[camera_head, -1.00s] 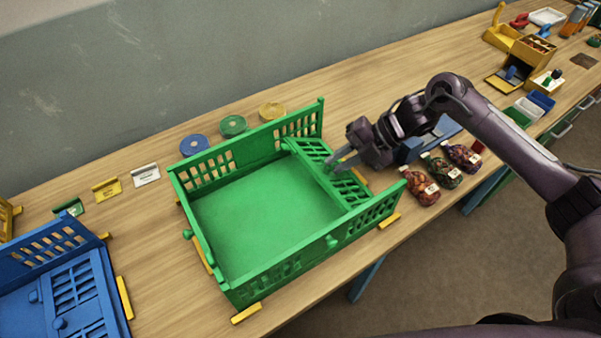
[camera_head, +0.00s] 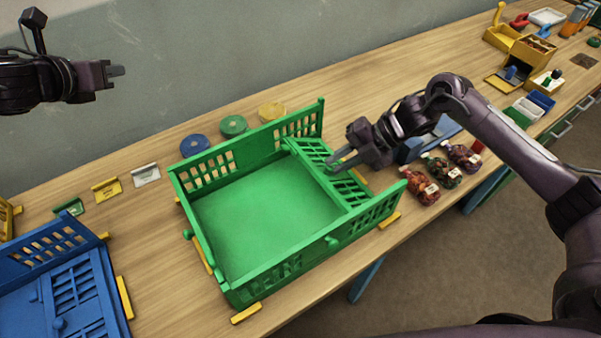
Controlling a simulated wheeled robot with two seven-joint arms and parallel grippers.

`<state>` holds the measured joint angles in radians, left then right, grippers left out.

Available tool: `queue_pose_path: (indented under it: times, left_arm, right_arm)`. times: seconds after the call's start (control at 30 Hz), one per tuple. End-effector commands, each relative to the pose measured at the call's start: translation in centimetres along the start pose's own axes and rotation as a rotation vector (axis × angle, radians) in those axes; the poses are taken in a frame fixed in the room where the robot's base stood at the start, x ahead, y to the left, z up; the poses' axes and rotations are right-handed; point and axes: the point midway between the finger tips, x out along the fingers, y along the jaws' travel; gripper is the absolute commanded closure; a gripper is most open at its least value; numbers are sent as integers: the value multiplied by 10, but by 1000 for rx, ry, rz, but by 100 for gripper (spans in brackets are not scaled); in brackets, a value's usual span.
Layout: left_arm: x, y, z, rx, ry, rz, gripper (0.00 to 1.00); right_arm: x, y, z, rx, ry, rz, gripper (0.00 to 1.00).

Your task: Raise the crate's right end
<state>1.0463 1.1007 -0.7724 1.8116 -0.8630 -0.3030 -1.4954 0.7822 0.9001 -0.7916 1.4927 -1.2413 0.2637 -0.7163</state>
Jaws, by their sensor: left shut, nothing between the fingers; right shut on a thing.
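The green crate (camera_head: 204,238) stands on the bench with its long walls and left end upright. Its right end (camera_head: 318,157) is a slotted green panel that leans inward over the floor, not upright. My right gripper (camera_head: 340,160) reaches in from the right and is shut on the right end near the middle of its edge; its fingers partly hide the grip point. My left gripper (camera_head: 117,71) is at the upper left, shut and empty, in the air in front of the wall and well away from the crate.
A blue crate (camera_head: 112,290) with folded panels stands at the lower left. Blue, green and yellow discs (camera_head: 234,125) lie behind the green crate. Several filled sacks (camera_head: 421,187) lie to its right, near the bench edge. Yellow blocks (camera_head: 246,313) sit around the crate's base.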

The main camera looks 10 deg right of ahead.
Motion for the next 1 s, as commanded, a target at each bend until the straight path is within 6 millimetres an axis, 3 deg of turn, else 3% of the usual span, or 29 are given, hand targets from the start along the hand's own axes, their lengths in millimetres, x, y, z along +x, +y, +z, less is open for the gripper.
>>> queue_pose_path:
  times: [0.03, 0.17, 0.2, 0.3, 0.4, 0.5, 0.6, 0.77, 1.0]
  left_arm:
    - [14, -36, -9, 41, 36, -88, 100]
    - [37, -116, -47, 170, 134, -279, 100]
    - [43, -139, -64, 214, 167, -332, 100]
    - [53, -194, -113, 331, 245, -443, 100]
    - [56, -235, -159, 440, 307, -520, 100]
    - [54, -263, -191, 521, 343, -571, 100]
    - [52, -279, -210, 572, 362, -600, 100]
    - [58, -290, -223, 593, 370, -614, 100]
    - [91, -309, -245, 590, 374, -614, 100]
  right_arm:
    - [1, -5, 1, 7, -2, -9, 100]
    - [1, -5, 1, 6, -2, -9, 100]
    - [1, -5, 1, 6, -2, -9, 100]
    - [1, -5, 1, 6, -3, -9, 100]
    - [1, -5, 1, 6, -3, -9, 100]
    - [0, -5, 1, 6, -4, -9, 100]
    - [0, -5, 2, 6, -4, -9, 100]
    - [0, -5, 2, 7, -4, -9, 100]
    - [0, -4, 2, 7, -4, -8, 100]
